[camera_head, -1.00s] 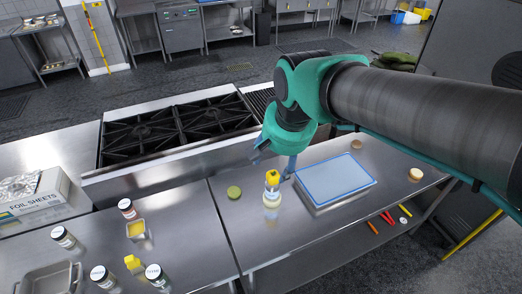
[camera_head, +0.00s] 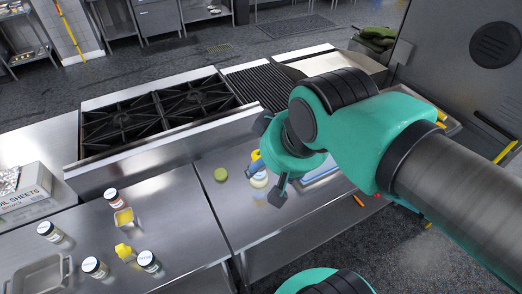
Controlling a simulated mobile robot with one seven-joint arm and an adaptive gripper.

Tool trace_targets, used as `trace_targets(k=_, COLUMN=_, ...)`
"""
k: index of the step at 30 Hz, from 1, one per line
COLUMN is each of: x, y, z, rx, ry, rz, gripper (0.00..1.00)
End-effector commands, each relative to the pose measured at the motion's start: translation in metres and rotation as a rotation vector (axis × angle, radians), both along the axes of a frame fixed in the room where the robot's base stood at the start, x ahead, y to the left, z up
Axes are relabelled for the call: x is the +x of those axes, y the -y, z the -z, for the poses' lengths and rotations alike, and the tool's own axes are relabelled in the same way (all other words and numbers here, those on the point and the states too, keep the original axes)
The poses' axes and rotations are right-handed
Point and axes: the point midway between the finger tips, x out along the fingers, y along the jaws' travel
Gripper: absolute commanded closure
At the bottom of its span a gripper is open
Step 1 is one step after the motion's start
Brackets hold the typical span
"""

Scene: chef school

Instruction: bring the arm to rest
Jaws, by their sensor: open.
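My arm comes in from the right of the head view, with a teal wrist and a dark grey link. My gripper (camera_head: 265,180) hangs over the right steel counter (camera_head: 225,205), with its dark fingers apart. A bottle with a pale body (camera_head: 260,179) stands just behind the fingers and is partly hidden by them. I cannot tell whether the fingers touch it. No object shows held between them.
A green round item (camera_head: 221,174) lies left of the gripper. A blue-edged tray (camera_head: 322,173) is mostly hidden behind my wrist. The stove (camera_head: 160,112) is behind the counter.

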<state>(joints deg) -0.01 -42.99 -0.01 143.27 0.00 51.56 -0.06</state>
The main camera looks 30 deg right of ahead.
Motion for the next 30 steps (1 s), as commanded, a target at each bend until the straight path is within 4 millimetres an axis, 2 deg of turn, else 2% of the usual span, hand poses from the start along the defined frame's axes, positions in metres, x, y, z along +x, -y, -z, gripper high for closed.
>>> trace_targets(k=8, x=0.0, y=0.0, z=0.02, rx=0.0, ry=0.0, rz=0.001, gripper=0.41)
trace_targets(k=21, x=0.0, y=0.0, z=0.088, rx=0.0, ry=0.0, rz=0.001, gripper=0.41)
trace_targets(k=25, x=0.0, y=0.0, z=0.098, rx=0.0, ry=0.0, rz=0.001, gripper=0.41)
trace_targets(k=30, x=0.0, y=0.0, z=0.101, rx=0.0, ry=0.0, rz=0.001, gripper=0.41)
